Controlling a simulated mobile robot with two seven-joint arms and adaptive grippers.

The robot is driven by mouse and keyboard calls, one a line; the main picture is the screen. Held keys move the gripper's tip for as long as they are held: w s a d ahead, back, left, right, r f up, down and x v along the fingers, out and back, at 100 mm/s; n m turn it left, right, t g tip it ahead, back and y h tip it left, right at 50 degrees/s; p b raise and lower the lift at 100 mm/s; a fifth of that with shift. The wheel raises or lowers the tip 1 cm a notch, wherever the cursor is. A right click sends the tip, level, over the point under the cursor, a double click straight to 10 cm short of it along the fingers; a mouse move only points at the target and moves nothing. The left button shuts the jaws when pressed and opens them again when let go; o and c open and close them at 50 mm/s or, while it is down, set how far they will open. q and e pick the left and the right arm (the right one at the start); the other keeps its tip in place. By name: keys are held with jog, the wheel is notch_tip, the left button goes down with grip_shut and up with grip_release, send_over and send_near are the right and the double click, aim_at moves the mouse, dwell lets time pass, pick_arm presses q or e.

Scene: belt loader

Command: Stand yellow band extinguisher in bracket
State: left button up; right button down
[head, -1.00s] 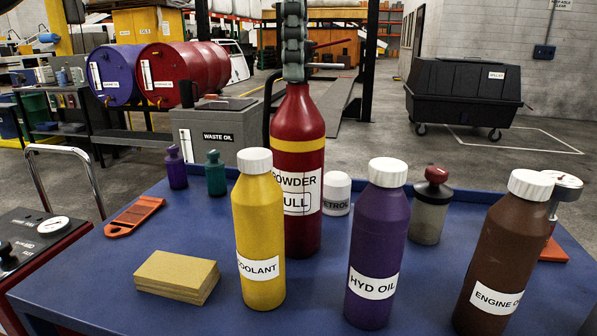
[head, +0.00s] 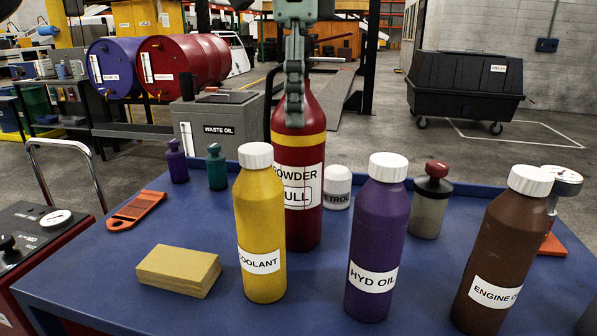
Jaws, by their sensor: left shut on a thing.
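The yellow band extinguisher (head: 307,220) is a red bottle with a yellow band and a "POWDER FULL" label. It stands upright on the blue table (head: 110,275), behind the yellow coolant bottle, which hides part of its lower left side. My left gripper (head: 294,112) comes down from the top edge of the view and is shut on the extinguisher's upper part. A finger covers the front of its neck; the far finger is hidden. My right gripper is out of view. I cannot make out a bracket.
The coolant bottle (head: 260,225), purple hyd oil bottle (head: 377,235) and brown engine oil bottle (head: 500,250) stand in front. A petrol bottle (head: 337,188) stands right behind. A tan block (head: 178,268) and orange tool (head: 137,209) lie left. Bare table shows at left.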

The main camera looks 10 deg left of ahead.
pick_arm(q)
jog(key=c, duration=0.9)
jog(key=shift+r, duration=0.1)
jog(key=shift+c, duration=0.8)
